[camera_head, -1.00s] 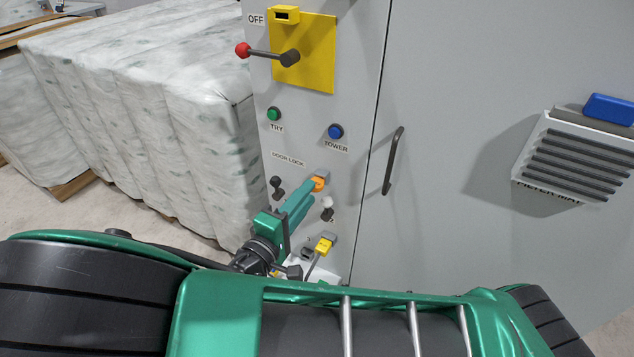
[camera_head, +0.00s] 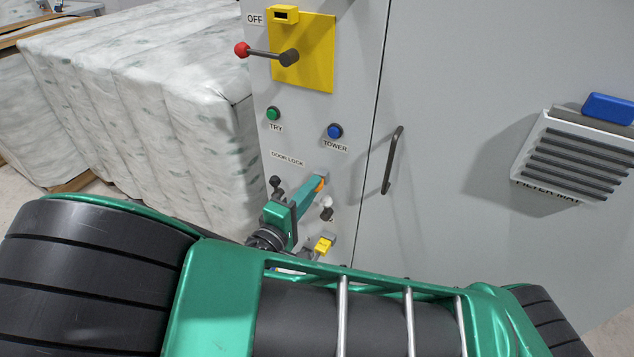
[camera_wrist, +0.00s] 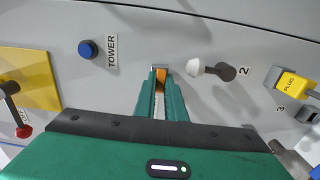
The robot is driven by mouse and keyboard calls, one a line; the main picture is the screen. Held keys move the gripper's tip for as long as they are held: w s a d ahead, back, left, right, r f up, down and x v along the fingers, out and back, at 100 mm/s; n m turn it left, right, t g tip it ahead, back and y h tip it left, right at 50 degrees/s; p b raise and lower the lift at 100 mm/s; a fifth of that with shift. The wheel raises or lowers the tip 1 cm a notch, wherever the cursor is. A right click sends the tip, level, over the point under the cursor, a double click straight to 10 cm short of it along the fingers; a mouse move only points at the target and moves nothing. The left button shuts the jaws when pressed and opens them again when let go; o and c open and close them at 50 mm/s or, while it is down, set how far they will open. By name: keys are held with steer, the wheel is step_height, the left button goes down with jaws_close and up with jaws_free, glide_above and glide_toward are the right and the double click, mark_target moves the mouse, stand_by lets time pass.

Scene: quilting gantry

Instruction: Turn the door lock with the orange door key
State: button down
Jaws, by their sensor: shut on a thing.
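The orange door key (camera_head: 321,184) shows only as a small orange patch at the tips of my gripper (camera_head: 314,189), below the DOOR LOCK label (camera_head: 287,158). In the wrist view the key (camera_wrist: 160,79) sits between the two green fingers of my gripper (camera_wrist: 160,97), which are shut on it. A small grey part shows just past the orange, against the panel. The door lock itself is mostly hidden behind the fingers and key, so I cannot tell how far the key sits in it.
A white-tipped knob (camera_wrist: 194,67) stands close beside the fingers. A yellow plug (camera_head: 323,245) is lower on the panel. A dark door handle (camera_head: 392,160) is to the right. The TOWER button (camera_head: 335,131) and the red-tipped lever (camera_head: 242,50) are above. Wrapped bales (camera_head: 150,100) stand left.

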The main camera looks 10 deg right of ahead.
steer(key=n, duration=0.3)
steer(key=shift+n, duration=0.4)
steer(key=n, duration=0.3)
steer(key=shift+n, duration=2.3)
